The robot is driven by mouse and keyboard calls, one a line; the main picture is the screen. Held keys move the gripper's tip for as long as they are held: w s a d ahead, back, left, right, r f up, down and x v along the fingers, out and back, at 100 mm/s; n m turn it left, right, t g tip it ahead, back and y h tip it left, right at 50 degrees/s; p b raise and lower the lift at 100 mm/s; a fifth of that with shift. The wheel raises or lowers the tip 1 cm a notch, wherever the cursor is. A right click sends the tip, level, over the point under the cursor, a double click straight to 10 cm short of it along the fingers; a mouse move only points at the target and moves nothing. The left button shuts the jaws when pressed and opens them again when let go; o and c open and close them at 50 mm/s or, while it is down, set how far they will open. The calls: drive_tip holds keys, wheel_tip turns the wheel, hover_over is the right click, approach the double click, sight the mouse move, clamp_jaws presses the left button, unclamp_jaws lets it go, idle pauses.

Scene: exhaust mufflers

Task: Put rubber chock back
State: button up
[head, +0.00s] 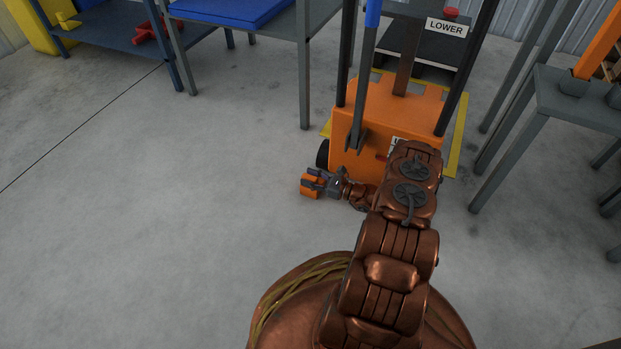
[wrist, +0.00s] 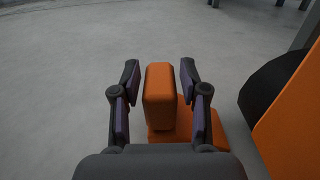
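The rubber chock is an orange block with an upright part and a wider, lower base. In the wrist view the chock (wrist: 159,97) is between the two fingers of my gripper (wrist: 160,75), with a narrow gap on each side. The gripper is open around it, and the fingers do not appear to touch it. In the head view the chock (head: 309,191) shows at the end of my gripper (head: 312,182), low by the floor, left of the orange lift truck. Part of its base is hidden behind my gripper in the wrist view.
The orange lift truck (head: 372,108) stands beside the chock, its black wheel (head: 322,154) close by. A yellow floor outline (head: 461,130) surrounds it. A blue-topped table (head: 285,22) is behind left, a grey table (head: 585,100) at right. The floor at left is clear.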

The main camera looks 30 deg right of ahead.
drive_tip(key=shift+o, duration=0.7)
drive_tip(key=shift+r, duration=0.1)
drive_tip(key=shift+s+d+r, duration=0.1)
drive_tip(key=shift+s+r, duration=0.05)
drive_tip(key=p+v, duration=0.5)
drive_tip(key=v, duration=0.6)
drive_tip(key=shift+s+d, duration=0.2)
drive_tip(key=shift+s, duration=0.1)
